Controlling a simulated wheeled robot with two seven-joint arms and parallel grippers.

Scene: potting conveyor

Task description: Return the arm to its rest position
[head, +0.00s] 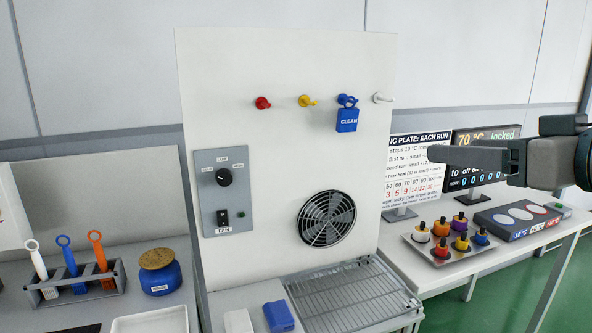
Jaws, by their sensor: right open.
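My right gripper (470,157) comes in from the right edge, at mid-height. Its dark fingers point left, in front of the sign and the display screen, and hold nothing that I can see. It is open. It hangs in the air above the right-hand table, apart from the bottles there. My left arm and gripper are not in view.
A white panel (270,150) with hooks, a blue CLEAN tag (347,120) and a fan (326,218) stands mid-view. A wire rack (350,297) lies below. Small bottles on a tray (418,246) stand right. A tool holder (78,290) and blue jar (160,277) stand left.

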